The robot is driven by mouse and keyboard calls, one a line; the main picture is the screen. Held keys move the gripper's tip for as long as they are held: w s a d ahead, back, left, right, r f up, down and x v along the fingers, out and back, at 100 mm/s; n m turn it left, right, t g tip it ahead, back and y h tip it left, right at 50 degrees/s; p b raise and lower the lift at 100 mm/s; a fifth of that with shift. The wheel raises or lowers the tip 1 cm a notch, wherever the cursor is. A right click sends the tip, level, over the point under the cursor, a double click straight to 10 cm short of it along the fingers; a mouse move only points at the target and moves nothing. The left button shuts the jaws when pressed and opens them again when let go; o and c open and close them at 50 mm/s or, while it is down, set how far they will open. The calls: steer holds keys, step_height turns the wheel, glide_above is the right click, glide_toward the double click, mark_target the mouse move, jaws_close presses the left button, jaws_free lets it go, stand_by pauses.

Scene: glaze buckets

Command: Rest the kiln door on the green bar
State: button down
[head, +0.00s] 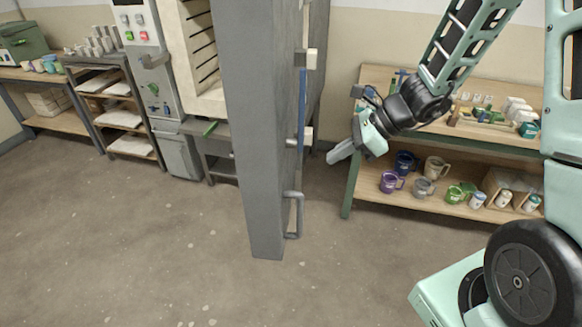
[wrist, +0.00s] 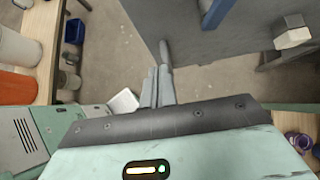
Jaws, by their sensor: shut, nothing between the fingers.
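The kiln door (head: 255,130) is a tall grey slab standing swung open, nearly edge-on in the head view. A grey loop handle (head: 299,215) is low on its right face. In the wrist view the door (wrist: 235,45) fills the upper right. The green bar (head: 210,129) is a short piece sticking out below the kiln opening, left of the door. My gripper (head: 338,154) is to the right of the door, apart from the handle and above its height. In the wrist view its fingers (wrist: 157,88) are together and empty.
The kiln (head: 210,100) and its control panel (head: 138,45) stand behind the door at left. A wooden shelf unit (head: 450,200) with mugs and jars is behind my arm. A blue rod (head: 302,105) runs up the door's right face. The floor (head: 150,250) in front is clear.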

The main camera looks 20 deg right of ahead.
steer(key=shift+w+a+f+p, duration=0.3)
steer(key=shift+w+a+f, duration=0.55)
steer(key=shift+a, duration=0.6)
steer(key=shift+w+a+f+p, duration=0.25)
steer(key=shift+w+a+f, duration=0.35)
steer(key=shift+a+f, duration=0.6)
steer(key=shift+w+a+f+p, duration=0.3)
steer(key=shift+w+a+f, duration=0.45)
steer(key=shift+a, duration=0.9)
